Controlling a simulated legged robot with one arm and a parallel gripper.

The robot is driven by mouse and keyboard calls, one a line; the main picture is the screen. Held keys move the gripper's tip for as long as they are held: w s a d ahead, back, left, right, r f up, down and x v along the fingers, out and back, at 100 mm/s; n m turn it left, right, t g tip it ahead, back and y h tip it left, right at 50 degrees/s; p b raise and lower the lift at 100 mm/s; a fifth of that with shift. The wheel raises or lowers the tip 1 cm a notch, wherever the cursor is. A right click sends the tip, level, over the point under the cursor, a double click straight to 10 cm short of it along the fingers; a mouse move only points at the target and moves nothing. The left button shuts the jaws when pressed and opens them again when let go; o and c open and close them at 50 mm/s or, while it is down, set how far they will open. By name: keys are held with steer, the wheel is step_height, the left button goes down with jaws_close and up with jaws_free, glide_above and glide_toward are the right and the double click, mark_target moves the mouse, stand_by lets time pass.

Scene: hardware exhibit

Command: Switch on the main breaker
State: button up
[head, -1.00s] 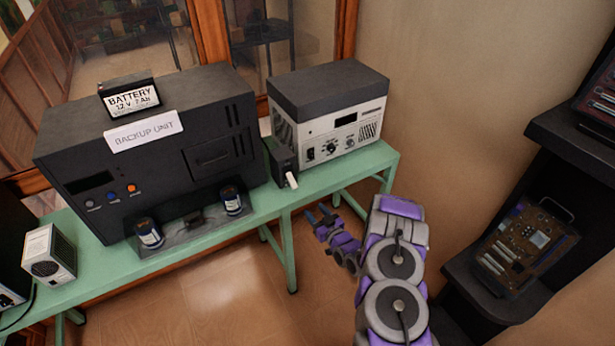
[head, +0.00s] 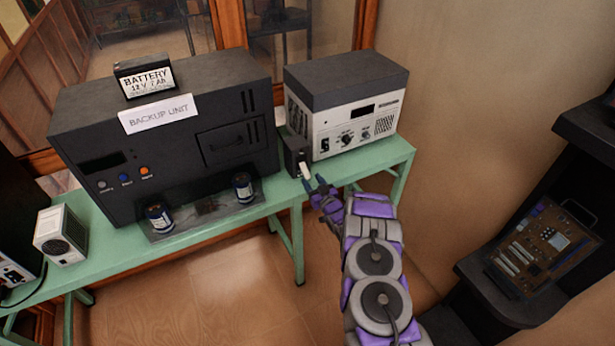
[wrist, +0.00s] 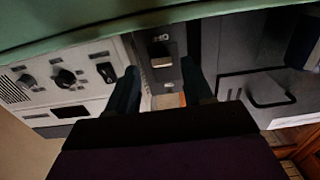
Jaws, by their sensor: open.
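The breaker (head: 295,150) is a small dark box on the green table, between the black backup unit and the white-fronted device. Its pale lever (head: 306,170) sticks out and slopes down at the front. In the wrist view the breaker (wrist: 175,48) appears upside down, its lever (wrist: 162,62) between two small labels too blurred to read surely. My gripper (head: 316,184) is open and empty, just in front of and below the lever. In the wrist view the fingers of my gripper (wrist: 161,85) stand either side of the breaker's front; contact cannot be told.
The backup unit (head: 180,165) with a battery (head: 150,78) on top stands left of the breaker. The white-fronted device (head: 350,125) stands close on its right. The green table (head: 375,158) edge runs beneath. A dark stand with a circuit board (head: 545,245) is at right.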

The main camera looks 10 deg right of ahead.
mark_target(307, 177)
steer(key=x, duration=0.3)
steer(key=shift+w+a+f+b, duration=0.15)
steer(key=shift+a+b, duration=0.15)
steer(key=shift+a, duration=0.2)
steer(key=shift+w+a, duration=0.1)
steer(key=shift+w, duration=0.2)
steer(key=shift+w+d, duration=0.3)
steer(key=shift+w, duration=0.1)
steer(key=shift+a, duration=0.15)
steer(key=shift+c, duration=0.2)
steer(key=shift+a, duration=0.1)
steer(key=c, duration=0.3)
jaws_close()
